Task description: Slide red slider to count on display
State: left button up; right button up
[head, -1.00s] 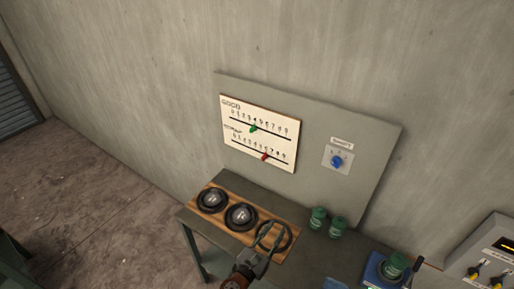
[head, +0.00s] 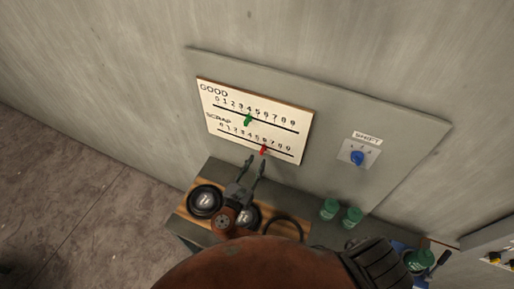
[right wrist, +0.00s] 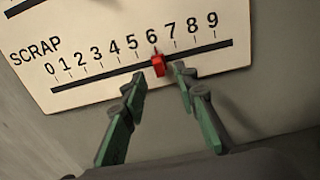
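The red slider (head: 264,150) sits on the lower track, labelled SCRAP, of the white board (head: 290,142). In the right wrist view the red slider (right wrist: 158,65) stands at about 6 on the scale. My right gripper (head: 257,160) is just below the board, with its fingers apart. In the right wrist view its open fingertips (right wrist: 153,77) flank the red slider at its lower left and right; contact cannot be told. The green slider (head: 248,120) sits on the upper track, labelled GOOD, near 4. No counting display is readable here. My left gripper is not in view.
A blue knob (head: 357,157) labelled SHIFT is on the grey panel (head: 400,140) to the right. Below are black round pieces (head: 204,200) on a wooden board, partly hidden by my arm, and green jars (head: 329,209). The panel between board and knob is clear.

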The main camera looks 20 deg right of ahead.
aim_at(261, 154)
jog(key=p+x, duration=0.1)
jog(key=x, duration=0.4)
jog(key=shift+w, duration=0.15)
jog(key=shift+s, duration=0.3)
jog(key=shift+w+f, duration=0.15)
jog(key=shift+w, duration=0.3)
jog(key=c, duration=0.4)
jog(key=shift+s, duration=0.25)
grip_shut()
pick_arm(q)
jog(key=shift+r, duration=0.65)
pick_arm(e)
jog(key=shift+w, duration=0.15)
